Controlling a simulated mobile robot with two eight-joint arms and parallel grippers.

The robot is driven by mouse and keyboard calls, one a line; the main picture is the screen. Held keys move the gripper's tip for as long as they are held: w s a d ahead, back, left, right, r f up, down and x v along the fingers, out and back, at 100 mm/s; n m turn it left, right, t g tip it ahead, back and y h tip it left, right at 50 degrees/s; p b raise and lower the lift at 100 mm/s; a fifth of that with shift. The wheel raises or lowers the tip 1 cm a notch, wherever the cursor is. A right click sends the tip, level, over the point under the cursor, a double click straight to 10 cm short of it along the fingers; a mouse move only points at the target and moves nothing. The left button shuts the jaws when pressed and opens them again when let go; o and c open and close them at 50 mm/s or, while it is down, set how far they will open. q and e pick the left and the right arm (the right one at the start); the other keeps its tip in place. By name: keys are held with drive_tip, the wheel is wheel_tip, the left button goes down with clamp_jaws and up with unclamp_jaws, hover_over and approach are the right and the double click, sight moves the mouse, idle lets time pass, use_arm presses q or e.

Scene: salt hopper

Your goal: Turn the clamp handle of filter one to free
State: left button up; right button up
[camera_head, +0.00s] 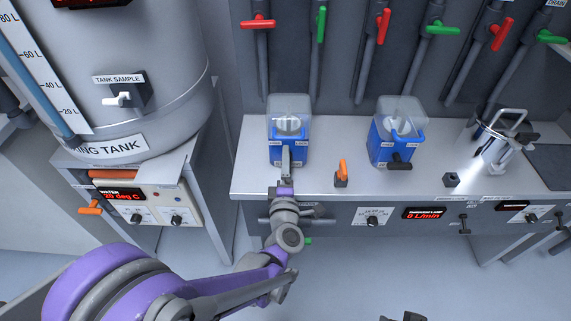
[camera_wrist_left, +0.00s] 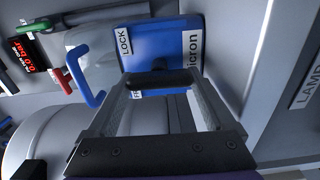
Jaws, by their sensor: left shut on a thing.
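A blue filter housing (camera_head: 289,151) with a clear cover stands at the left of the bench. My left gripper (camera_head: 287,160) is at its front face. In the left wrist view, the blue front (camera_wrist_left: 165,40) carries a LOCK label and a second label partly hidden behind the black clamp handle (camera_wrist_left: 160,79). The handle lies between the fingertips of my left gripper (camera_wrist_left: 158,88), which is shut on it. In the head view the gripper hides this handle. I cannot tell exactly which label the handle points to.
A second blue filter (camera_head: 380,150) with a black handle (camera_head: 399,162) stands to the right. An orange-handled valve (camera_head: 342,170) sits between them near the bench's front edge (camera_head: 320,196). A steel vessel (camera_head: 487,140) stands further right. Pipes with red and green levers rise behind.

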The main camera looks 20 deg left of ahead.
use_arm(q)
drive_tip(key=o, duration=1.1)
drive_tip(key=shift+s, duration=0.1)
drive_tip(key=v, duration=1)
drive_tip(key=shift+s+d+p, duration=0.1)
drive_tip(key=shift+s+p, duration=0.25)
